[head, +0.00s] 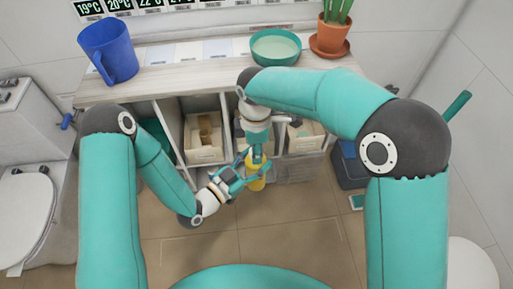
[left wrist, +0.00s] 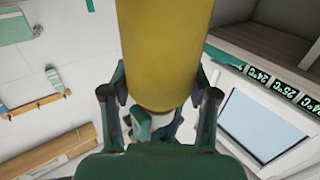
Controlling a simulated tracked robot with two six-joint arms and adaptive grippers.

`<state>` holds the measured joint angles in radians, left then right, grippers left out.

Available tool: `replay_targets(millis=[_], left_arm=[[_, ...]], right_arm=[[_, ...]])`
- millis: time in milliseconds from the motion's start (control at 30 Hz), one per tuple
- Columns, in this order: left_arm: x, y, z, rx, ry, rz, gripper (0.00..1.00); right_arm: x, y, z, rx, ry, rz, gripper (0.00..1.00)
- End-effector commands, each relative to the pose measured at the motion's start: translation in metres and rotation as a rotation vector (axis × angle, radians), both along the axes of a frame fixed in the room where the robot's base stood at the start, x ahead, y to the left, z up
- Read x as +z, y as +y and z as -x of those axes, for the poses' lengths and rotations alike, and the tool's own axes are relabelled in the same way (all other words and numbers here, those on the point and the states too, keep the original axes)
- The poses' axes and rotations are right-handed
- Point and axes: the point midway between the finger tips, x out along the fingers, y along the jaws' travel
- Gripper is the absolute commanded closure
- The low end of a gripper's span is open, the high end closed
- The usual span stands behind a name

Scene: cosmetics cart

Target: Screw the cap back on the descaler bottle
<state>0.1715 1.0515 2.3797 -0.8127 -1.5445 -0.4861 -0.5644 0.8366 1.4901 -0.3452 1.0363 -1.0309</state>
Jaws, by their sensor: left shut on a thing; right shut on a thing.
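The yellow descaler bottle (head: 256,183) is small in the head view, in front of the cart's shelf, off the floor. My left gripper (head: 245,174) is shut on it from the left. In the left wrist view, the yellow bottle (left wrist: 165,50) fills the top middle between the two fingers of my left gripper (left wrist: 160,98). My right gripper (head: 257,154) points down over the bottle's top and is shut. The cap cannot be seen apart from its fingers, which hide the bottle's top. I cannot tell how the cap sits on the neck.
The cart top (head: 215,71) holds a blue pitcher (head: 108,52), a green bowl (head: 276,47) and a potted cactus (head: 331,35). Boxes (head: 204,138) stand in the compartments below. A toilet (head: 28,205) is at left. A dark blue bin (head: 350,168) stands at right. The front floor is clear.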

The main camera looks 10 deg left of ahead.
Motion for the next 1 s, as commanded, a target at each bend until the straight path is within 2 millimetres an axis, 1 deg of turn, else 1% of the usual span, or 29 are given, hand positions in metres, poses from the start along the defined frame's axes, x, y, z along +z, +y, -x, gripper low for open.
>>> replay_targets(millis=[167,267,367,600,700,733,867,900,967,1000], left_arm=[[0.0009,-0.0006,0.0007,-0.003,-0.002,0.001,1.0],[0.0008,-0.0008,0.0008,-0.003,-0.002,0.001,1.0],[0.0008,-0.0009,0.0008,-0.004,-0.002,0.001,1.0],[0.0008,-0.0011,0.0012,-0.005,-0.002,0.001,1.0],[0.0007,-0.0012,0.0013,-0.005,-0.002,0.001,1.0],[0.0007,-0.0013,0.0014,-0.005,-0.002,0.001,1.0],[0.0007,-0.0014,0.0016,-0.006,-0.001,0.001,1.0],[0.0007,-0.0014,0.0016,-0.006,-0.001,0.001,1.0],[0.0007,-0.0013,0.0015,-0.006,-0.001,0.001,1.0],[0.0007,-0.0012,0.0013,-0.005,-0.002,0.001,1.0]], right_arm=[[0.0006,0.0001,-0.0012,-0.022,-0.004,-0.002,1.0],[0.0006,0.0001,-0.0013,-0.118,-0.004,-0.002,1.0],[0.0005,0.0002,-0.0014,-0.298,-0.005,-0.002,1.0],[0.0003,0.0005,-0.0017,-0.834,-0.007,-0.002,1.0],[0.0002,0.0006,-0.0018,-1.011,-0.007,-0.003,1.0],[0.0003,0.0007,-0.0019,-1.033,-0.007,-0.003,1.0],[0.0004,0.0007,-0.0021,-1.022,-0.008,-0.004,1.0],[0.0004,0.0007,-0.0022,-1.022,-0.008,-0.004,0.6],[0.0005,0.0007,-0.0021,-1.022,-0.007,-0.004,0.51],[0.0004,0.0007,-0.002,-1.022,-0.007,-0.004,0.44]])
